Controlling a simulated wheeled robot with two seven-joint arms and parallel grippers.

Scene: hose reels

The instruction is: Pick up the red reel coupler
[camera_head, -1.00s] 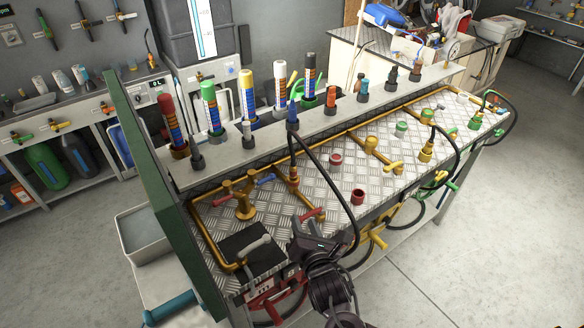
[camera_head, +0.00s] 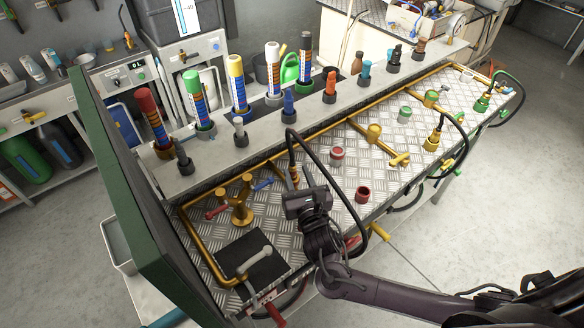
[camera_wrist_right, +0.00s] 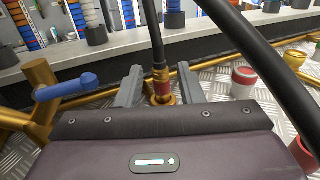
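The red reel coupler (camera_wrist_right: 162,88), a brass fitting with a red band, hangs on the end of a black hose. In the head view its brass part (camera_head: 294,173) shows just behind my right gripper. My right gripper (camera_wrist_right: 161,85) is open. Its two grey fingers stand on either side of the coupler, with gaps showing between them and it. In the head view my right gripper (camera_head: 300,188) hides the lower part of the coupler. My left gripper is not in view.
The hose (camera_head: 333,180) arches over beside the gripper. A shelf with coloured tubes (camera_head: 237,85) runs behind.

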